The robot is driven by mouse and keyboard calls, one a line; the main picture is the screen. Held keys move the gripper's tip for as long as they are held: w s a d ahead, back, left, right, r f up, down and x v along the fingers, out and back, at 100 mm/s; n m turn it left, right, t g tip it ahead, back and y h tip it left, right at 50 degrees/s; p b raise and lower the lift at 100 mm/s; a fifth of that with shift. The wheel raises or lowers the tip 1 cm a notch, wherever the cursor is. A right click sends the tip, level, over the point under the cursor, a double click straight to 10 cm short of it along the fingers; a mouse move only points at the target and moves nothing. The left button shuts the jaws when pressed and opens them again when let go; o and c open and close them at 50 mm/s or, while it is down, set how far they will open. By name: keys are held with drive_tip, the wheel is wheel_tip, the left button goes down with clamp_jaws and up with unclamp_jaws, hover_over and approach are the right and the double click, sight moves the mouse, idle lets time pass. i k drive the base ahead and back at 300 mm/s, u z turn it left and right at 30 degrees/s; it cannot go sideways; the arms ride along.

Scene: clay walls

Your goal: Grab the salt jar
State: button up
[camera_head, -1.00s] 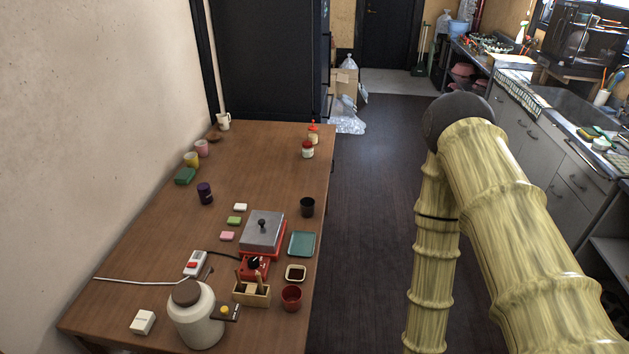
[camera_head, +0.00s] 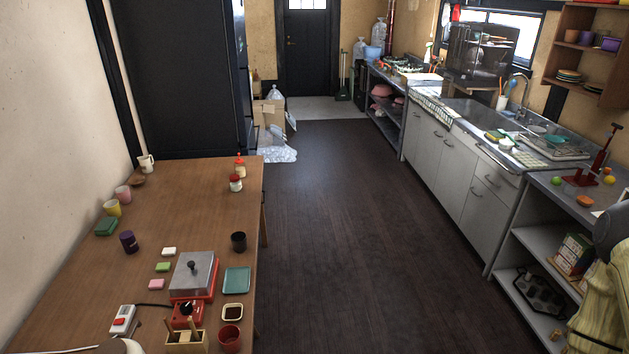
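I cannot tell for sure which is the salt jar. My gripper is out of view; only part of my arm shows at the lower right edge.
A metal-lidded red cooker (camera_head: 193,275), a dark cup (camera_head: 238,242) and a teal tray (camera_head: 236,280) stand on the table's near part. Grey counters with a sink (camera_head: 483,113) run along the right. The dark floor (camera_head: 335,220) between is clear.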

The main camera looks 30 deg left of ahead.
sight(235, 183)
drive_tip(key=z, duration=0.6)
drive_tip(key=i, duration=2.3)
drive_tip(key=u, duration=2.9)
